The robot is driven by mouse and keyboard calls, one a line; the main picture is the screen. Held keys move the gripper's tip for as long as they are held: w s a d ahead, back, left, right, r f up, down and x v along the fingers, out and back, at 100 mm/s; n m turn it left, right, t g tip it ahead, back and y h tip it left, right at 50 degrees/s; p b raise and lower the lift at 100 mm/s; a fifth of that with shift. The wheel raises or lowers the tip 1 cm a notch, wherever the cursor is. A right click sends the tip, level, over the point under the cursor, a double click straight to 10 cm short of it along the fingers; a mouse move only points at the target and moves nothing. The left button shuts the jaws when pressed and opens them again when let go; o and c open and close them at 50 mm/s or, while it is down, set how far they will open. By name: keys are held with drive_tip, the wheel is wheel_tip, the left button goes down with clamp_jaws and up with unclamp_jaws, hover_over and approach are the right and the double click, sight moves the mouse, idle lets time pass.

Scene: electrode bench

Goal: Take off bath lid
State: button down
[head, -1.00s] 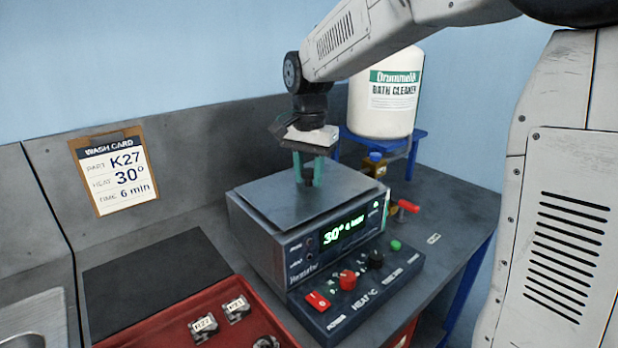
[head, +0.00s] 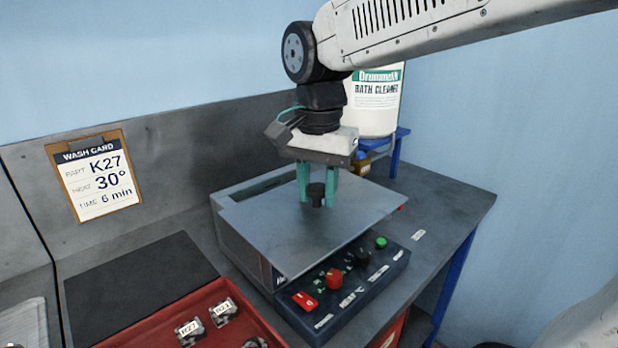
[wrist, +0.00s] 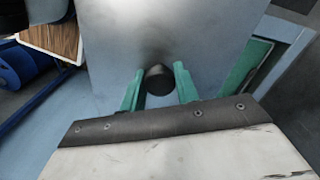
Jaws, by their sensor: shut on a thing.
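The bath lid (head: 275,235) is a flat grey metal plate with a dark knob (head: 317,197) in its middle. My gripper (head: 318,187) has green fingers and is shut on the knob from above. The lid is off its seat, raised and shifted toward the front right of the bath (head: 232,243). A strip of the bath's opening shows behind the lid at the back left. In the wrist view the lid (wrist: 165,35) fills the upper middle, with the knob (wrist: 159,80) between the green fingers. The lid hides the bath's display.
The control panel (head: 345,290) with red, black and green controls lies below the lid's front edge. A red tray (head: 165,325) with small tagged parts stands at the front left. A dark mat (head: 135,285) lies bare beside the bath. A cleaner drum (head: 375,100) stands behind on a blue stand.

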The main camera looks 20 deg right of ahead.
sight(319, 188)
drive_tip(key=shift+s+r, duration=0.25)
drive_tip(key=shift+s, duration=0.1)
drive_tip(key=shift+r, duration=1.6)
